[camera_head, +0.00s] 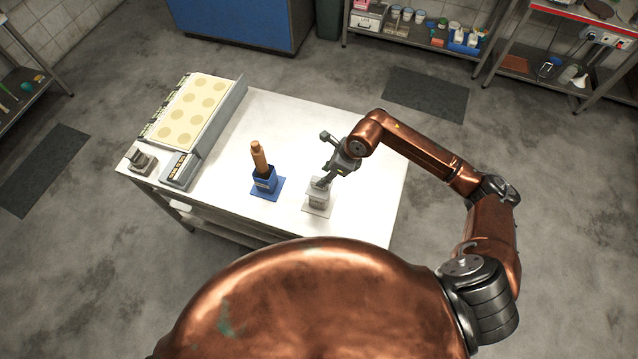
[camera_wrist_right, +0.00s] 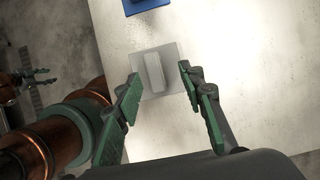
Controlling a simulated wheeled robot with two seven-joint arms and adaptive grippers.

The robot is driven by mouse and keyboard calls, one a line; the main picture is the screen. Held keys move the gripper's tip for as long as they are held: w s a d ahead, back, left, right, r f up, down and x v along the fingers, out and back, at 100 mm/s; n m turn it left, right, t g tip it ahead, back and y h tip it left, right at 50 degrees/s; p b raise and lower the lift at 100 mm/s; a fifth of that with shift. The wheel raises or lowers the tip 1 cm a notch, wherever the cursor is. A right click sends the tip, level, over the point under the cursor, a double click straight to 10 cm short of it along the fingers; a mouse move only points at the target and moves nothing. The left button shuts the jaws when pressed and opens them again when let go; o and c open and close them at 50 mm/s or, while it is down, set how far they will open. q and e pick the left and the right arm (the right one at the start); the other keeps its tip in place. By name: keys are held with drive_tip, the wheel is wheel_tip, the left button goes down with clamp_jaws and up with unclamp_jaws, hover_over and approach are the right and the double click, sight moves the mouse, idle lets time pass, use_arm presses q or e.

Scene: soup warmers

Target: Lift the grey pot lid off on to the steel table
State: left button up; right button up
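A small pale grey upright block-like vessel (camera_head: 320,193) stands on a light square plate on the steel table (camera_head: 365,215). In the right wrist view its narrow grey top (camera_wrist_right: 154,72) shows from above; I cannot tell a separate lid from the body. My right gripper (camera_head: 324,182) is over it in the head view. In the wrist view the green fingers of my right gripper (camera_wrist_right: 158,80) are spread on either side of it, open and apart from it. My left gripper (camera_wrist_right: 40,77) shows small at the left edge of the wrist view, its fingers apart and empty.
A long tray with pale round spots (camera_head: 194,110) and small grey devices (camera_head: 180,170) fill the table's left end. The table's back right is clear.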

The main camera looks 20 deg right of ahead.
drive_tip(key=x, duration=0.1)
drive_tip(key=p+x, duration=0.1)
drive_tip(key=x, duration=0.2)
drive_tip(key=shift+s+a+f+p, duration=0.2)
drive_tip(key=shift+a+p, duration=0.15)
drive_tip(key=shift+a, duration=0.15)
drive_tip(key=shift+w+a+f, duration=0.1)
drive_tip(key=shift+f, duration=0.2)
clamp_jaws()
